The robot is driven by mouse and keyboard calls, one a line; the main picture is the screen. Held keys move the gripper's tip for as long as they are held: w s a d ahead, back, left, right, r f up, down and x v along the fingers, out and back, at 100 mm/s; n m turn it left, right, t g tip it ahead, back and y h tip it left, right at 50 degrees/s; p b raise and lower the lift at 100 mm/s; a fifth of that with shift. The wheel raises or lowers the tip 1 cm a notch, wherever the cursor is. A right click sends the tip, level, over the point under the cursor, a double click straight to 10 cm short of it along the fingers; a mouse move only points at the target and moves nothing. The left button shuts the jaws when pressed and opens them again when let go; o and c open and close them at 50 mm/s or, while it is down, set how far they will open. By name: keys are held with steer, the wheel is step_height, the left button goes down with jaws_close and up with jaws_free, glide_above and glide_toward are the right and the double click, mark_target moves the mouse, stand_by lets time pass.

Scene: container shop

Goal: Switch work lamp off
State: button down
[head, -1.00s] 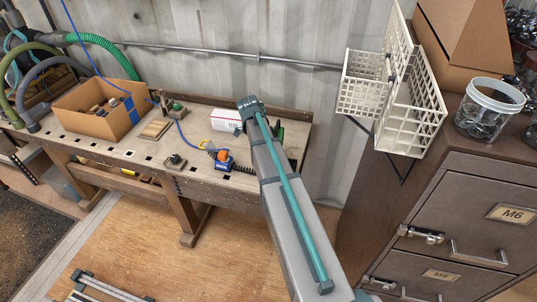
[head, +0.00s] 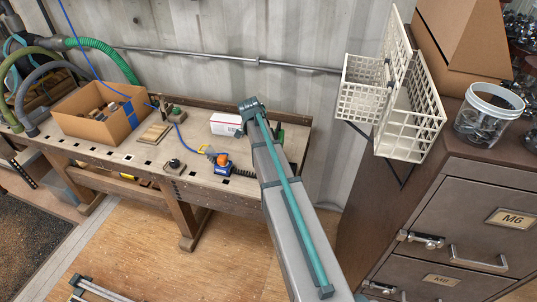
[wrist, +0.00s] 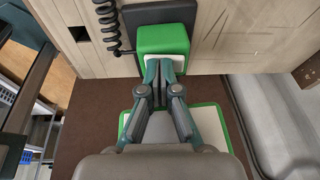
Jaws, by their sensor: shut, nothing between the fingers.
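A green block with a pale face (wrist: 163,52), on a dark base at the bench, is in the wrist view. A similar green piece (head: 279,132) shows partly behind my arm in the head view; I cannot tell for sure that it is the work lamp or its switch. My gripper (wrist: 165,68) is shut and empty, its fingertips over the block's near face; contact cannot be told. A second green-edged pale panel (wrist: 215,119) lies below, partly hidden by my gripper. In the head view my gripper is hidden behind my arm. No lit bulb is visible.
A black coiled cord (wrist: 111,27) hangs left of the block. The workbench (head: 110,150) holds a cardboard box (head: 75,122), a white box (head: 224,124) and an orange-and-blue device (head: 222,164). A metal cabinet (head: 470,225) and white wire baskets (head: 400,110) stand at right.

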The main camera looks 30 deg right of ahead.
steer(key=shift+w, duration=0.1)
steer(key=s+a+p+v, duration=0.1)
steer(key=p+v, duration=0.3)
steer(key=v, duration=0.5)
steer(key=shift+s+a+r, duration=0.2)
steer(key=shift+s+r, duration=0.05)
steer(key=shift+r, duration=0.1)
steer(key=s+a+f+n+t+y, duration=0.1)
steer(key=s+a+f+n+y, duration=0.1)
steer(key=s+a+f+n, duration=0.95)
steer(key=s+a+f+n+t+y, duration=0.1)
steer(key=s+a+f+n, duration=0.65)
steer(key=n, duration=0.75)
steer(key=s+f+g+b, duration=0.1)
steer(key=s+f+g, duration=0.2)
steer(key=s+f, duration=0.8)
steer(key=s+d+f+g+b, duration=0.1)
steer(key=s+f+g, duration=0.3)
steer(key=s+f, duration=0.8)
steer(key=s+b, duration=0.1)
steer(key=s, duration=0.3)
steer(key=shift+s+d+m, duration=0.2)
steer(key=shift+m, duration=0.15)
